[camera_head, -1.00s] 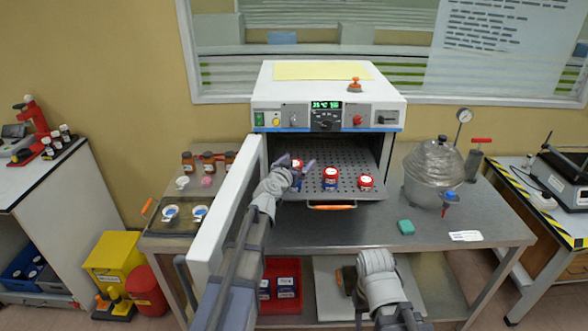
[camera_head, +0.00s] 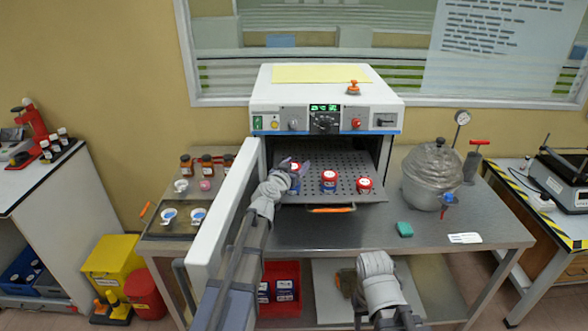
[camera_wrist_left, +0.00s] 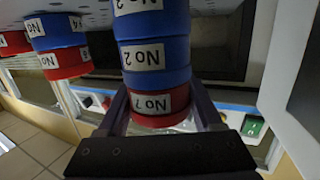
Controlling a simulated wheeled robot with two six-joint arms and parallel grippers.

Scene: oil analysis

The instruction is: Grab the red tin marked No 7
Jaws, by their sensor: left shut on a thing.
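The red tin marked No 7 (camera_wrist_left: 158,103) is between the fingers of my left gripper (camera_wrist_left: 160,112) in the left wrist view, which shows the scene upside down. It tops a stack, with blue tins marked No 2 (camera_wrist_left: 147,54) beneath it. In the head view its red lid (camera_head: 295,166) shows between the fingers of my left gripper (camera_head: 295,170), at the left of the oven's pulled-out perforated shelf (camera_head: 347,163). The left gripper is shut on this tin. My right gripper (camera_head: 347,282) is low in front of the bench, and its fingers are not clear.
A red-topped blue stack (camera_head: 329,180) and a low red tin (camera_head: 364,184) stand to the right on the shelf. The open oven door (camera_head: 222,222) stands close left of my left arm.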

